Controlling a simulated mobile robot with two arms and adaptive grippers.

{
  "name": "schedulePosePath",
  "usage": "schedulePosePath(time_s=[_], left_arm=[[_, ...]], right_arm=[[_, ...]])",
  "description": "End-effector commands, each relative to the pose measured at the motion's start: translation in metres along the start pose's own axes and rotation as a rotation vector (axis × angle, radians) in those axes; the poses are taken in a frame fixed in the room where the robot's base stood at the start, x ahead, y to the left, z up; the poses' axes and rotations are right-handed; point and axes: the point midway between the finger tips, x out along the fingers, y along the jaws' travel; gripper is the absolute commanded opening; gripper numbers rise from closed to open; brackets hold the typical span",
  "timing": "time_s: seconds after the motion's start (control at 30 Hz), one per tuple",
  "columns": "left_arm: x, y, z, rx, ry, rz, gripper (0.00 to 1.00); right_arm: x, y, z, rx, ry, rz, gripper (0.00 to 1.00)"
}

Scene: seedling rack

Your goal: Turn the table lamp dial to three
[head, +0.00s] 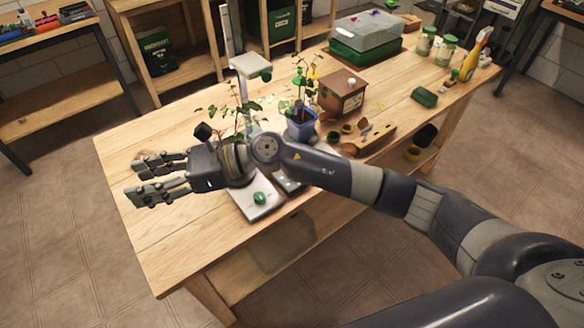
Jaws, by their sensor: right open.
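A white lamp (250,66) with a flat head on an upright post stands on the wooden table, left of the middle. A green knob (266,76) shows at the right side of its head. Nearer the front edge lies a pale flat panel (252,208) with a green round knob (260,198); whether it is the lamp's base cannot be told, as my arm hides the part between. The knob's setting is too small to read. My right gripper (136,176) is open and empty, over the table's left part, left of the panel, its fingers pointing left. My left gripper is out of view.
Leafy plants stand around the post, one in a blue pot (301,126). A brown wooden box (342,92), a wooden tool holder (368,138) and a green block (424,97) are to the right. The table's (165,250) front left is clear.

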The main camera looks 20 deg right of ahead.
Motion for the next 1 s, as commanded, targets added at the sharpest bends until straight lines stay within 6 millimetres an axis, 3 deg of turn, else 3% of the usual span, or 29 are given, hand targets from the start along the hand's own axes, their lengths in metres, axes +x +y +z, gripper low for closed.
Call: schedulePosePath(time_s=[0.13,0.27,0.4,0.53,0.6,0.7,0.87,1.0], left_arm=[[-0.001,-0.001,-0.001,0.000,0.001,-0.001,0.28],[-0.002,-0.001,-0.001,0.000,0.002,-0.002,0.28],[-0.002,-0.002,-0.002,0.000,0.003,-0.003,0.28],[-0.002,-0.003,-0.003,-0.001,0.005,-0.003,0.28],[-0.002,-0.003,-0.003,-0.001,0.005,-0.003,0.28],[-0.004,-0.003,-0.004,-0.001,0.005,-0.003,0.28],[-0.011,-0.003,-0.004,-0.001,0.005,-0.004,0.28],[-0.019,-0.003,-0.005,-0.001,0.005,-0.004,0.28]], right_arm=[[-0.038,-0.021,-0.064,-0.375,0.408,0.163,0.46],[-0.112,-0.062,-0.107,-0.605,0.782,0.307,0.46],[-0.203,-0.103,-0.118,-0.722,1.117,0.434,0.46],[-0.264,-0.125,-0.112,-0.744,1.316,0.510,0.46],[-0.282,-0.131,-0.108,-0.744,1.374,0.534,0.46],[-0.293,-0.133,-0.109,-0.741,1.408,0.548,0.46],[-0.291,-0.134,-0.128,-0.738,1.407,0.554,0.46],[-0.288,-0.135,-0.155,-0.736,1.405,0.552,0.46]])
